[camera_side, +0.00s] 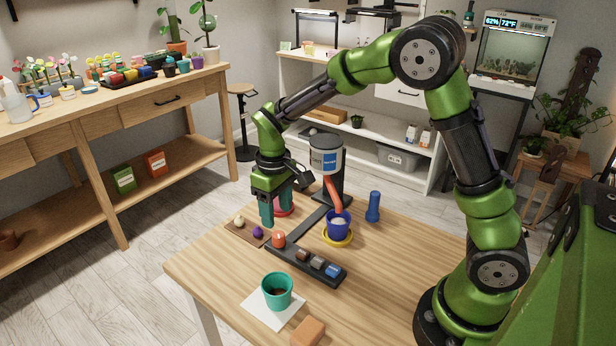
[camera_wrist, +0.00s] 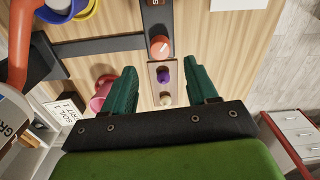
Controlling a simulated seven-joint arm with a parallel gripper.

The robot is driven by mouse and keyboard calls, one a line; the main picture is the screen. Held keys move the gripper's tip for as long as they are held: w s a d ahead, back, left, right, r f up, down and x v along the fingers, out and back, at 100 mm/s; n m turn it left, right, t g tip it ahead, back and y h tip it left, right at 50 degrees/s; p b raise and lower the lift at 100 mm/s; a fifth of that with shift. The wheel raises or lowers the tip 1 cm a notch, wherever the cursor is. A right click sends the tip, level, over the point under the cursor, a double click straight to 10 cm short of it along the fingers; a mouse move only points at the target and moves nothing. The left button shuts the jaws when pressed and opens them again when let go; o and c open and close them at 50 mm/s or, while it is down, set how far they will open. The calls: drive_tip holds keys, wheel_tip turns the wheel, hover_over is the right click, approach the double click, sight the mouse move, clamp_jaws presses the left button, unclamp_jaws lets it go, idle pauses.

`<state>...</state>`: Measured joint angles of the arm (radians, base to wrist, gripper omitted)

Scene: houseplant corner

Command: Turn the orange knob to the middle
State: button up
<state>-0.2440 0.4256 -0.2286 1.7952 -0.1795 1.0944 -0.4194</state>
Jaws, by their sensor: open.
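The orange knob (camera_side: 279,240) sits at the left end of a dark control strip (camera_side: 300,258) on the table. In the wrist view the orange knob (camera_wrist: 159,46) is at top centre, with a small pale mark on it; its exact setting is too small to read. My gripper (camera_side: 275,212) is open, its two teal fingers pointing down, behind the knob in the side view. In the wrist view my gripper (camera_wrist: 162,72) has its fingers apart and empty, with the knob beyond the fingertips. The gripper is not touching the knob.
A wooden strip with a purple ball (camera_wrist: 163,76) and a cream ball (camera_wrist: 166,98) lies below the fingers. Around stand a pink pot (camera_wrist: 99,98), a blue pot (camera_side: 339,222) on a yellow saucer, a dispenser (camera_side: 326,160), a teal pot (camera_side: 277,288) and a blue cylinder (camera_side: 373,207).

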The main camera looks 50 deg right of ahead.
sight(278, 234)
wheel_tip(278, 234, down, 6)
drive_tip(key=shift+f, duration=0.25)
